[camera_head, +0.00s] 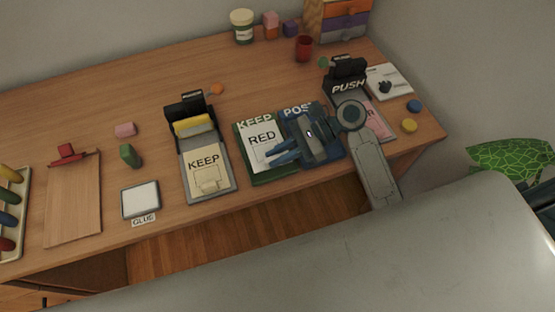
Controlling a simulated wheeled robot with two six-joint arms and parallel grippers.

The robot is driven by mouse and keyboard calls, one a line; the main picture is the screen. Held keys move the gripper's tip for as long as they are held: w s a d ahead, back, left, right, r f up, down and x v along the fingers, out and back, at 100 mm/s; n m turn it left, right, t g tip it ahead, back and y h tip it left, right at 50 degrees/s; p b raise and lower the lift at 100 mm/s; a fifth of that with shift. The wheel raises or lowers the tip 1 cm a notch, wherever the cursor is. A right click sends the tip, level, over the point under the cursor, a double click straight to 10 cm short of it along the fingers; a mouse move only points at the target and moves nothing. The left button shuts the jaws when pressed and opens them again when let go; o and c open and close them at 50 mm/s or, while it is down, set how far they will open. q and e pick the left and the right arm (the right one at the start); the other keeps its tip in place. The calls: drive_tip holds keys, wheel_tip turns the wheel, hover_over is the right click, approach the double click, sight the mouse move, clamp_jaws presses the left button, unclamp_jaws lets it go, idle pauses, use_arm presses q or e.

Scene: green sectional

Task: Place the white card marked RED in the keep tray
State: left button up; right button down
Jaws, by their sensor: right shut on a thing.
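The white card marked RED (261,138) is over the green keep tray (283,174), inside its outline as seen from above. I cannot tell whether the card rests on the tray's floor or is held just above it. My right gripper (274,158), blue and reaching in from the right, is shut on the card's lower right edge. Its fingers hide part of that edge, and its body covers much of the blue tray marked POST (297,110) beside the keep tray. My left gripper is not in view.
A stamp-like device with a KEEP card (203,159) stands left of the keep tray. A black PUSH device (348,76) stands at right, with a pink card (377,120) near it. A glue pad (141,199) and wooden board (73,210) lie left. Open tabletop lies behind the trays.

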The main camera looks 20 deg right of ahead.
drive_tip(key=shift+f, duration=1.85)
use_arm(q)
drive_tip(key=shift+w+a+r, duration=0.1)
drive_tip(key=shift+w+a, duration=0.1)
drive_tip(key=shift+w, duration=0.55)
use_arm(e)
drive_tip(key=c, duration=1.7)
unclamp_jaws()
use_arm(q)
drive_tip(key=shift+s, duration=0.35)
